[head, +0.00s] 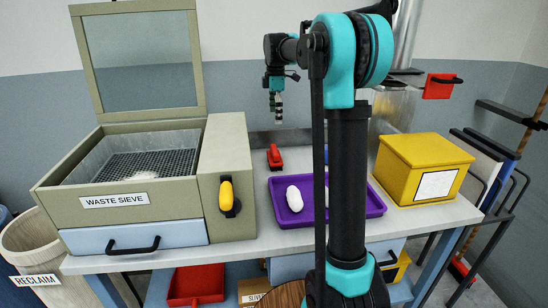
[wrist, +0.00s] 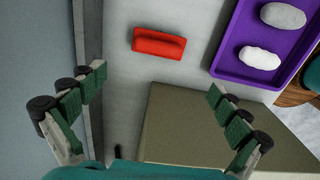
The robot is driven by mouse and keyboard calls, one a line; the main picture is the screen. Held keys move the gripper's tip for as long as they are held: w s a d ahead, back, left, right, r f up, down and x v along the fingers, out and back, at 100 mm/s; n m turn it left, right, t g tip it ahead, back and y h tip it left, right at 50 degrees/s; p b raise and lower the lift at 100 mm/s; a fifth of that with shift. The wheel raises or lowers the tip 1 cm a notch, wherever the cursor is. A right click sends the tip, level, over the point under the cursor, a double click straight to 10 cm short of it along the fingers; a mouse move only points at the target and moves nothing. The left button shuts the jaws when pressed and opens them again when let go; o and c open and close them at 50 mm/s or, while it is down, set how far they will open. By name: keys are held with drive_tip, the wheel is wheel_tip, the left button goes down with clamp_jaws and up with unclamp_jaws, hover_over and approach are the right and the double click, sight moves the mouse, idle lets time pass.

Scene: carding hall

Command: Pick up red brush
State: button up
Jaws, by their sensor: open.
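The red brush (head: 274,157) lies on the white bench between the sieve housing and the purple tray, against no other object. It also shows in the wrist view (wrist: 159,43) at the upper middle, long side running across the picture. My gripper (head: 278,106) hangs fingers down above and behind the brush in the head view. In the wrist view my gripper (wrist: 157,82) is open and empty, its fingers wide apart. The brush lies beyond the fingertips, apart from them and fully visible.
The waste sieve (head: 130,190), lid raised, stands left; its olive housing also shows below the brush in the wrist view (wrist: 195,125). The purple tray (head: 283,219) with white lumps (head: 294,198) is right. A yellow box (head: 408,180) stands farther right. A wall (wrist: 35,70) runs close by.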

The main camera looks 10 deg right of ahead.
approach(275, 149)
wheel_tip(275, 149, down, 5)
drive_tip(key=shift+s+f, duration=0.1)
drive_tip(key=shift+a+f, duration=0.1)
drive_tip(key=shift+f, duration=2.55)
drive_tip(key=c, duration=1.2)
drive_tip(key=shift+r, duration=0.1)
wheel_tip(275, 149, up, 20)
drive_tip(key=shift+f, duration=0.1)
